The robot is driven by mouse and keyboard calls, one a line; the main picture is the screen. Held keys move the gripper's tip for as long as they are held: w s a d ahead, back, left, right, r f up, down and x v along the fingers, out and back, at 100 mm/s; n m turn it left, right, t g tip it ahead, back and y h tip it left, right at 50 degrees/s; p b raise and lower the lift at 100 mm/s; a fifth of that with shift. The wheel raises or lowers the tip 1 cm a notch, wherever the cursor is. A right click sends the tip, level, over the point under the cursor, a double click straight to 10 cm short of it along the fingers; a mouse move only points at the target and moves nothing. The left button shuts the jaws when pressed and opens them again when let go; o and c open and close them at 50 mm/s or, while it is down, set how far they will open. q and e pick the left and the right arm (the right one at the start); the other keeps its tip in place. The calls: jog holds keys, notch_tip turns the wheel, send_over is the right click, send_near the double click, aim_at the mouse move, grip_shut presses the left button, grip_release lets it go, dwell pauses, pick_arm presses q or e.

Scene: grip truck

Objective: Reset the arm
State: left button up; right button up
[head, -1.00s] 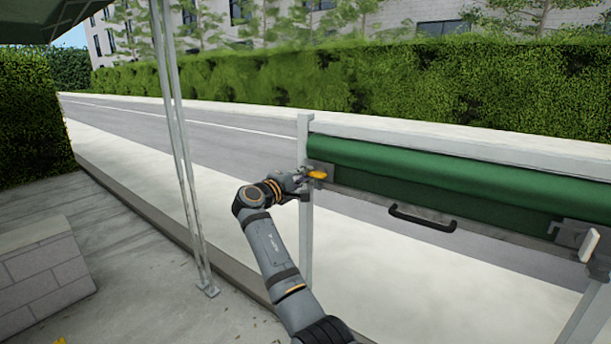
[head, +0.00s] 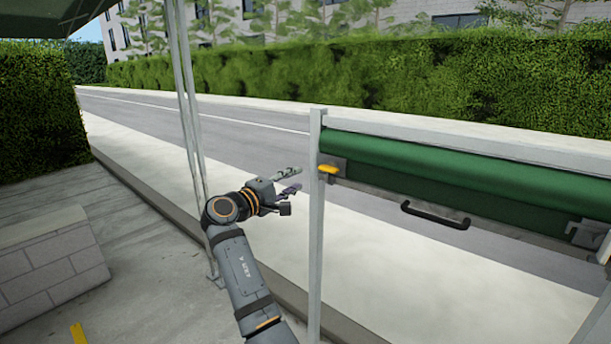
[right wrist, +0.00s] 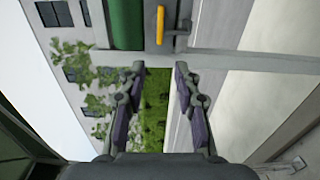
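My right gripper (head: 297,179) is open and empty, just left of the grey post in the head view. Its two spread fingers also show in the right wrist view (right wrist: 157,70), with nothing between them. A yellow latch handle (head: 328,169) sits at the left end of the green roll panel (head: 430,165), near the top of the post (head: 316,230). The handle also shows in the right wrist view (right wrist: 160,25), beyond the fingertips. The gripper is apart from it. My left gripper is not in view.
A black pull handle (head: 435,216) hangs below the green panel. A second metal latch plate (head: 583,233) is at its right end. Thin upright poles (head: 188,110) stand behind my arm. A low block wall (head: 50,265) is at the left. Paved ground lies open between.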

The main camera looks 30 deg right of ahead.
jog(key=shift+s+a, duration=0.25)
jog(key=shift+a, duration=0.25)
